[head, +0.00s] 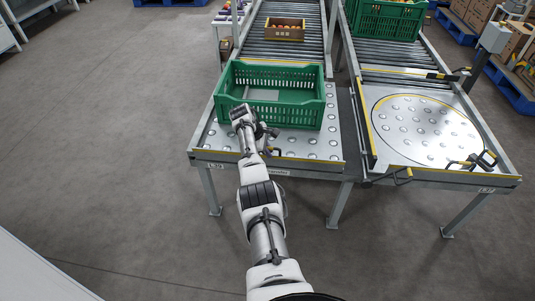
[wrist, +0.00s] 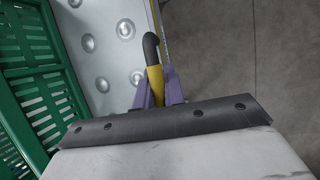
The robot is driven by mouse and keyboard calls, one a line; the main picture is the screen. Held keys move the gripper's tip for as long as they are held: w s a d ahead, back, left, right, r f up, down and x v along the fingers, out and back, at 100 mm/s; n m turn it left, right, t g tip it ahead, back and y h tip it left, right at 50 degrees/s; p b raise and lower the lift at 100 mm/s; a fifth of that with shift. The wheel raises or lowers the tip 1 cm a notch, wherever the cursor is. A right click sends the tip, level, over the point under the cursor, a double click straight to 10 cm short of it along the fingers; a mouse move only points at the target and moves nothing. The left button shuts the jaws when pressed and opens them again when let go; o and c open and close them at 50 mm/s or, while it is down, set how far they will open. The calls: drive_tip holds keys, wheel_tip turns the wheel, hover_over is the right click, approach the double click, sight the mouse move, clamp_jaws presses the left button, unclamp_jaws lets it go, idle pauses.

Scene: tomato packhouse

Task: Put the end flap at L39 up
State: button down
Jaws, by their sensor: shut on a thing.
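The L39 label (head: 213,165) is on the front left of the left ball-top table. The end flap (head: 310,164) runs along this table's front edge with a yellow stripe; whether it is up or down I cannot tell. My gripper (head: 267,134) is over the table near that edge, in front of the green crate. In the wrist view, its purple fingers (wrist: 159,92) are shut on a yellow lever handle (wrist: 155,78) with a black bent end. The fingers hide the handle's lower part.
An empty green crate (head: 231,77) sits on the ball-top table, close to my gripper; its slatted side shows in the wrist view (wrist: 45,100). A turntable (head: 425,128) is on the right table. A small crate of tomatoes (head: 284,35) is up the left conveyor. Floor in front is clear.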

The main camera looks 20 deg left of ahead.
drive_tip(key=shift+w+a, duration=0.2)
drive_tip(key=shift+w, duration=0.2)
drive_tip(key=c, duration=1.5)
unclamp_jaws()
drive_tip(key=v, duration=1.3)
drive_tip(key=shift+r, duration=0.4)
drive_tip(key=shift+a, duration=0.15)
